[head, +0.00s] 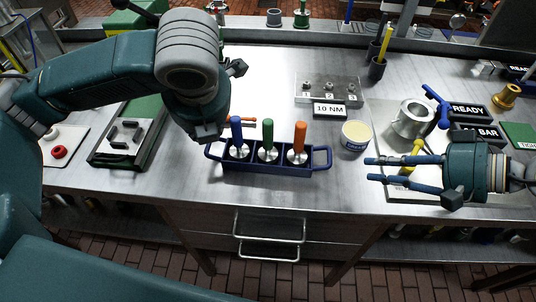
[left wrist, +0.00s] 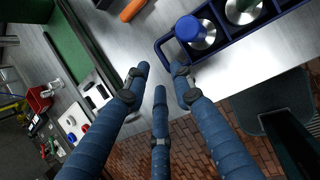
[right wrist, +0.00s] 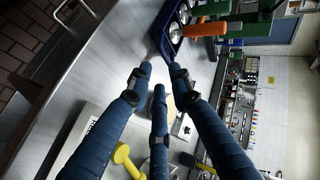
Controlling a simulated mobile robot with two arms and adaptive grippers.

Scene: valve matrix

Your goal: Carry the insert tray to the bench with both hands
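The insert tray (head: 262,169) is dark blue, with a loop handle at each end. It sits on the steel worktop and holds inserts with blue (head: 236,132), green (head: 267,134) and orange (head: 299,137) tops. My left gripper (left wrist: 158,78) is open and empty, its fingers mostly hidden by its own wrist in the head view. In the left wrist view the tray (left wrist: 166,44) lies just beyond its fingers, apart from them. My right gripper (head: 370,169) is open and empty, right of the tray, fingers pointing left. In the right wrist view the tray (right wrist: 164,30) lies beyond the fingertips.
A cream-topped tub (head: 356,137) stands between tray and right gripper. A "10 NM" sign (head: 329,109) is behind. A metal mug (head: 411,120), a yellow-handled tool (head: 413,154) and a "READY" block (head: 467,109) are at right. A green mat (head: 150,108) with a fixture is at left.

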